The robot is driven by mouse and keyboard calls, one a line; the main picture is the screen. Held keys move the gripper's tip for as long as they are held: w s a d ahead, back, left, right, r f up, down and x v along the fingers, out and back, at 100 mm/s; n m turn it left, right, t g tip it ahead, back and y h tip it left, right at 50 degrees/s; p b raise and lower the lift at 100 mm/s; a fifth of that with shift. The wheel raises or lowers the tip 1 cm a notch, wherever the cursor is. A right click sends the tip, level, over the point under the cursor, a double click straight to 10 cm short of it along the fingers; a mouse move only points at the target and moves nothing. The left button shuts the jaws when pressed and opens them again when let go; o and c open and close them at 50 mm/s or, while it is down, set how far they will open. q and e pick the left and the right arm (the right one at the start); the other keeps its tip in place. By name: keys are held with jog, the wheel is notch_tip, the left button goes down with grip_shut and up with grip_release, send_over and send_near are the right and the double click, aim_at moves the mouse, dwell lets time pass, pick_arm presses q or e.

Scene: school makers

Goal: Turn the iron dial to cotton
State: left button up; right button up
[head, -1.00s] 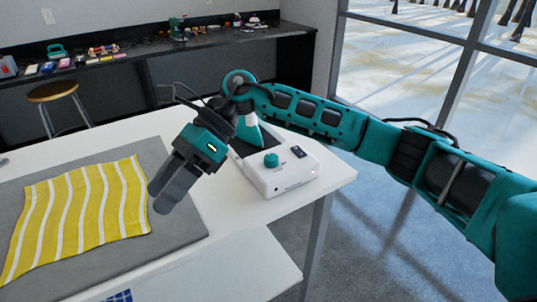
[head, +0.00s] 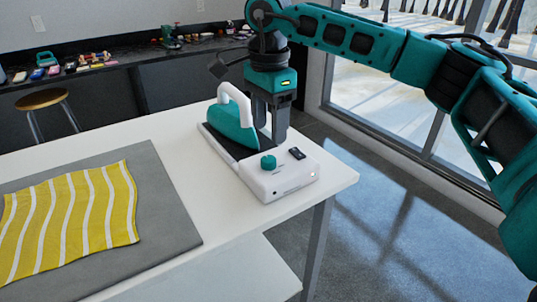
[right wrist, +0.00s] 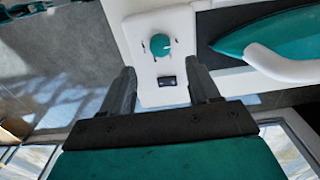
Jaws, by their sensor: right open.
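The iron (head: 234,122) is teal with a white handle and rests on a white station with a dark plate. The teal dial (head: 268,161) sits on the white front part of the station (head: 270,185), beside a small black switch (head: 297,153). My right gripper (head: 271,135) points down above the station, behind the dial in the head view. In the right wrist view the open fingers (right wrist: 160,85) are empty, with the dial (right wrist: 160,44) beyond them and apart from them. Marks round the dial are too small to read. My left gripper is not in view.
A yellow striped cloth (head: 70,220) lies on a grey mat (head: 165,215) on the white table (head: 325,180). The table's right edge is close to the station. A dark counter (head: 120,62) with small items and a stool (head: 42,99) stand behind.

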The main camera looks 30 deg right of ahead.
aim_at(269, 159)
notch_tip(269, 159, down, 6)
jog(key=shift+f, duration=0.1)
jog(key=shift+f+b, duration=0.3)
jog(key=shift+f, duration=0.2)
jog(key=shift+c, duration=0.4)
jog(key=c, duration=1)
jog(key=shift+o, duration=0.2)
